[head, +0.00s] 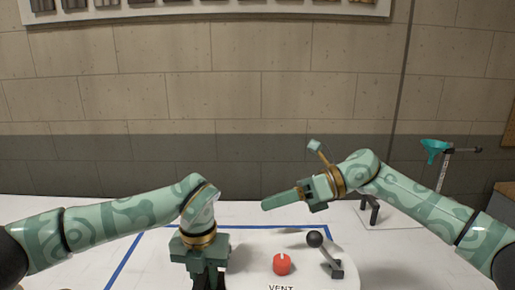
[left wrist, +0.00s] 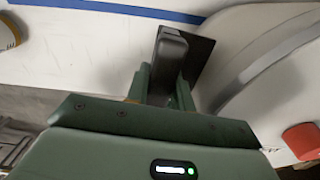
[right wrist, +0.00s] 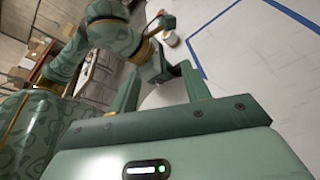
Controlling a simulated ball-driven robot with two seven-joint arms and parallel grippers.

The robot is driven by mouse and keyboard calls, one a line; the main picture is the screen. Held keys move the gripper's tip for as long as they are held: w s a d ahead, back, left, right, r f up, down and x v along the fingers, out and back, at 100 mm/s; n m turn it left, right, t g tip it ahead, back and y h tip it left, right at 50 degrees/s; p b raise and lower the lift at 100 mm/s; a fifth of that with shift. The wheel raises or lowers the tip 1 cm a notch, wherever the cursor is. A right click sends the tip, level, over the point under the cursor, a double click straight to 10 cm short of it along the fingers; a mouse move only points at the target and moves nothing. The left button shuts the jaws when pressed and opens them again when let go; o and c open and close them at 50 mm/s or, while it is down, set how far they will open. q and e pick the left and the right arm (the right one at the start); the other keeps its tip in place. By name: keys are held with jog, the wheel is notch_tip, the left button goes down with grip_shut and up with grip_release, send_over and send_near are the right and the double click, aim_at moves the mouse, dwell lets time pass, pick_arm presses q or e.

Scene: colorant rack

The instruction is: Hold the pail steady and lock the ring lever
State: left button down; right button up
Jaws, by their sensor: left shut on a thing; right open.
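The white pail (head: 250,262) shows its round lid at the bottom of the head view, with a red cap (head: 281,264) and the word VENT. The ring lever (head: 327,255) has a black ball knob and stands tilted at the lid's right side. My left gripper (head: 208,281) points down at the pail's left side. In the left wrist view it is shut on a dark handle (left wrist: 171,48) beside the pail (left wrist: 262,60). My right gripper (head: 283,200) is open and empty, pointing left above the lid, apart from the lever. Its spread fingers show in the right wrist view (right wrist: 162,88).
Blue tape (head: 125,262) marks an area on the white table around the pail. A stand with a teal funnel (head: 434,148) is at the back right. A small dark fixture (head: 371,210) stands behind my right arm. The table's left side (head: 40,205) is mostly clear.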

jog(key=s+a+r+n+g+h, duration=0.2)
jog(key=s+a+r+g+h, duration=0.1)
jog(key=s, duration=0.1)
notch_tip(320, 180, up, 4)
jog(key=n+t+h, duration=0.2)
jog(key=t+h, duration=0.2)
jog(key=h, duration=0.8)
send_over(316, 232)
jog(key=shift+a+f, duration=0.15)
notch_tip(316, 232, down, 10)
jog(key=shift+r, duration=0.1)
jog(key=c, duration=1)
